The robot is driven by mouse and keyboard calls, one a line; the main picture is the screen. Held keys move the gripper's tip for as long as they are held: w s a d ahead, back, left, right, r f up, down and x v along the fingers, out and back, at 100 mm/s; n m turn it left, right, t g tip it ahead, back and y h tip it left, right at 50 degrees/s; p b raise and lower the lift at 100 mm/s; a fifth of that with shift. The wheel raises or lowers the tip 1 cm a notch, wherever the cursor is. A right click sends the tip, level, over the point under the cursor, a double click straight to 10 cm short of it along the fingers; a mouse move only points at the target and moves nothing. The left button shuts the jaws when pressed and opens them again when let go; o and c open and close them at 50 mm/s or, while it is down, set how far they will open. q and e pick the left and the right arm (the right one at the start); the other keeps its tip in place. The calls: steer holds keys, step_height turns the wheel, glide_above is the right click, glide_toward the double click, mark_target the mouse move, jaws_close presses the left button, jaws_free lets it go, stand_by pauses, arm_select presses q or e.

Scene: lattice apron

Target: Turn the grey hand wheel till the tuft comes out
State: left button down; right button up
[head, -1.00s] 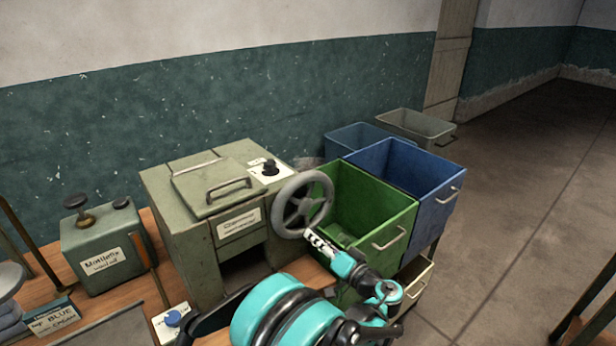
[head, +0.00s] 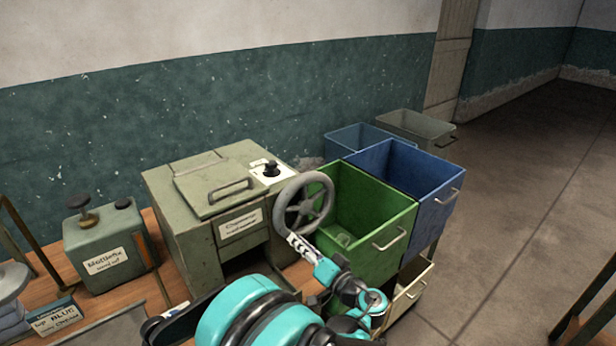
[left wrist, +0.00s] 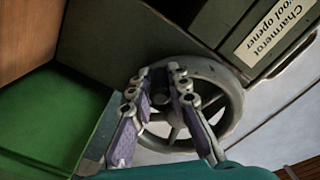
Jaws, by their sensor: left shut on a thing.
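The grey hand wheel (head: 329,193) is on the right side of a green-grey machine (head: 192,235) labelled as a wool opener. It also shows in the left wrist view (left wrist: 236,98). My left gripper (head: 298,242) is at the lower part of the wheel, shut on its rim. In the left wrist view its two fingers (left wrist: 157,86) reach over the wheel near the hub. A small greyish, fuzzy patch (head: 309,163) shows behind the wheel; I cannot tell whether it is the tuft. My right gripper is not in view.
A green bin (head: 398,222) stands close to the wheel's right, with a blue bin (head: 440,178) behind it. A black knob (head: 271,169) is on the machine's top. A green-grey canister (head: 105,245) stands left. Open floor lies at right.

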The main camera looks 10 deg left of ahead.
mark_target(279, 226)
arm_select(q)
steer(key=shift+f, duration=0.1)
steer(key=s+r+p, duration=0.1)
steer(key=s+a+r, duration=0.1)
steer(key=shift+a+r+p, duration=0.2)
steer(key=shift+r+p, duration=0.1)
steer(key=shift+p, duration=0.1)
steer(key=shift+s+a+r, duration=0.1)
steer(key=shift+s+a, duration=0.05)
steer(key=r+p, duration=0.1)
steer(key=r, duration=0.1)
steer(key=s+r+p, duration=0.1)
steer(key=shift+a+r+p, duration=0.35)
steer(key=shift+f, duration=0.1)
